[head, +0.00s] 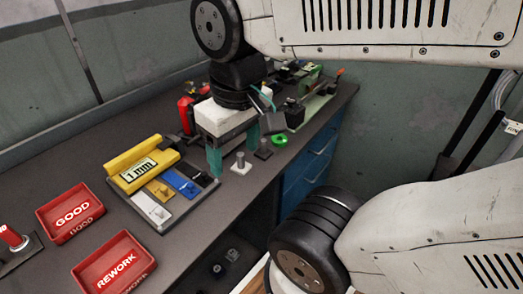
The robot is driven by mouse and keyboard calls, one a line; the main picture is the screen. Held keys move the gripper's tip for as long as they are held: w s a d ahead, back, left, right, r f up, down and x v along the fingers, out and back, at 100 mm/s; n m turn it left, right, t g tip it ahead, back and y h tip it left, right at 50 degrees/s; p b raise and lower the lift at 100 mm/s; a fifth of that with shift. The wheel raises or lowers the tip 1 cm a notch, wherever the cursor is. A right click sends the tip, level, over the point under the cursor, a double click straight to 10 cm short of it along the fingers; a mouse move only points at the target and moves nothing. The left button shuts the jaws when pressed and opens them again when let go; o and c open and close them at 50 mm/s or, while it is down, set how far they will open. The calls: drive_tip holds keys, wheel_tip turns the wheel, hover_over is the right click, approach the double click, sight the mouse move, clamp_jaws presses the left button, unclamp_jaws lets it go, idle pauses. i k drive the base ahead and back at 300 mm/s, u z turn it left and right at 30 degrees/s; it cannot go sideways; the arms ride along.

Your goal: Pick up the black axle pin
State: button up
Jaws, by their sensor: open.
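My gripper (232,154) has two teal fingers, spread apart and pointing down over the bench, with nothing visible between them. A dark post on a square dark base (264,151) stands just right of the right finger. A pale grey post on a light base (240,165) stands below the gripper in the picture. A black block (199,175) with a small light piece on it lies in the grey tray, near the left finger. I cannot tell for sure which dark piece is the black axle pin.
The grey tray (165,226) also holds yellow, blue and white blocks. A green ring (280,140) lies right of the dark post. Red GOOD (62,235) and REWORK (92,285) bins stand at left. A green machine (318,105) stands behind. The bench edge is close at right.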

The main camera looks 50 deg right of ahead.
sight(263, 153)
drive_tip(key=z, duration=1.75)
drive_tip(key=k, duration=0.7)
drive_tip(key=u, duration=0.15)
